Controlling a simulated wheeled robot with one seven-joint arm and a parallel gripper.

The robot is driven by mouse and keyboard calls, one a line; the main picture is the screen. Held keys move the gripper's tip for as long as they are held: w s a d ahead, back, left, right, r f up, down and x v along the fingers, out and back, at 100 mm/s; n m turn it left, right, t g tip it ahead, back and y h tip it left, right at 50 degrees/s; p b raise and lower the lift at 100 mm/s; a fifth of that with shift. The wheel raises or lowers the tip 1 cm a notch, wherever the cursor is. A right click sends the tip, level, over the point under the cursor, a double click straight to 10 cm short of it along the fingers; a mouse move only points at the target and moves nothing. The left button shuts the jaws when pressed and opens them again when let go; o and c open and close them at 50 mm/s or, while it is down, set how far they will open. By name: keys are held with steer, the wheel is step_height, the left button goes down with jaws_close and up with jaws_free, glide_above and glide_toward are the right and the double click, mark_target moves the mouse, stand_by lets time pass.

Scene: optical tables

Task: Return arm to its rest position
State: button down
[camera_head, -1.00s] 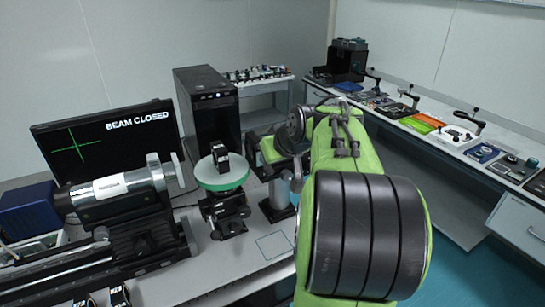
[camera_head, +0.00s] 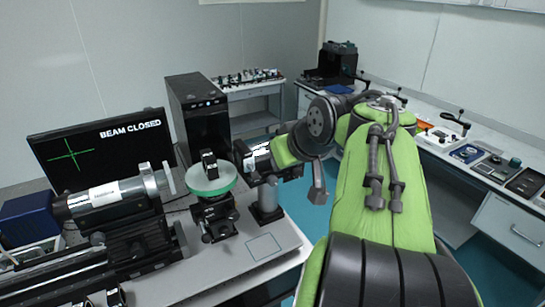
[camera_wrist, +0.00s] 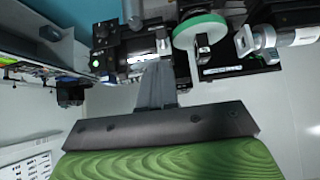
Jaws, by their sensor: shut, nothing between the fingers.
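My gripper (camera_wrist: 155,72) shows in the wrist view as grey fingers together, with nothing between them, in front of a black palm and my green link. In the head view my arm is bent, with its green and black forearm folded left of my large green link, in the air beside the table (camera_head: 283,240). In the wrist view the fingertips overlap dark equipment. I cannot tell the distance between them.
A green-rimmed round stage (camera_head: 211,180) and a silver cylinder (camera_head: 110,193) stand on the table. A post-mounted device (camera_head: 266,200) is close to my forearm. A monitor (camera_head: 75,150) reads "BEAM CLOSED" beside a black computer tower (camera_head: 200,115). A bench (camera_head: 445,145) runs along the right.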

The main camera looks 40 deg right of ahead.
steer(key=shift+w+f, duration=0.1)
steer(key=shift+w, duration=0.15)
steer(key=shift+s, duration=0.15)
steer(key=shift+a, duration=0.1)
steer(key=s+a+f+n+g+y, duration=0.1)
steer(key=a+f, duration=0.1)
steer(key=a, duration=0.6)
steer(key=s+a+f+n+y, duration=0.1)
steer(key=a+f, duration=0.2)
steer(key=a, duration=0.6)
steer(key=s+a+f+n+g, duration=0.1)
steer(key=s+a+f, duration=0.4)
steer(key=s, duration=0.4)
steer(key=shift+a+f+g, duration=0.2)
steer(key=shift+f+g, duration=0.2)
steer(key=shift+f, duration=0.3)
